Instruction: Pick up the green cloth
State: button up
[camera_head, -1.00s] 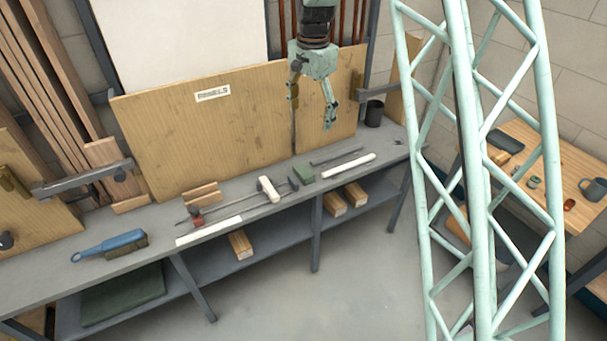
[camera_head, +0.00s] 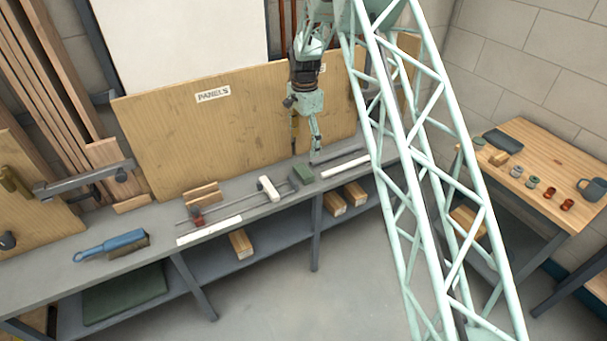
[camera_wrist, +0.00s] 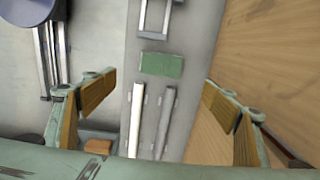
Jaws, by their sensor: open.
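The green cloth (camera_head: 302,175) is a small folded rectangle lying on the grey bench, right of a white-headed mallet. In the wrist view the green cloth (camera_wrist: 161,64) lies flat, ahead of and below my fingers and roughly centred between them. My gripper (camera_head: 305,152) points down above the bench by the cloth. Its jaws are wide apart and empty; in the wrist view my gripper (camera_wrist: 160,80) has a tan-padded finger on each side.
A mallet (camera_head: 268,189) lies left of the cloth, and white and grey bars (camera_wrist: 136,118) lie beside it. A plywood panel (camera_head: 215,130) stands behind the bench. A blue brush (camera_head: 110,246) lies at left. A larger green folded item (camera_head: 123,295) is on the lower shelf.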

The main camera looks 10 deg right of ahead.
jog(key=shift+w+f, duration=0.2)
jog(key=shift+f, duration=0.3)
send_over(304, 171)
jog(key=shift+w+d+f, duration=0.1)
jog(key=shift+w+f, duration=0.05)
jog(key=shift+f, duration=2)
jog(key=shift+w+f, duration=0.15)
jog(key=shift+f, duration=2)
jog(key=shift+s+f, duration=0.15)
jog(key=shift+f, duration=2.45)
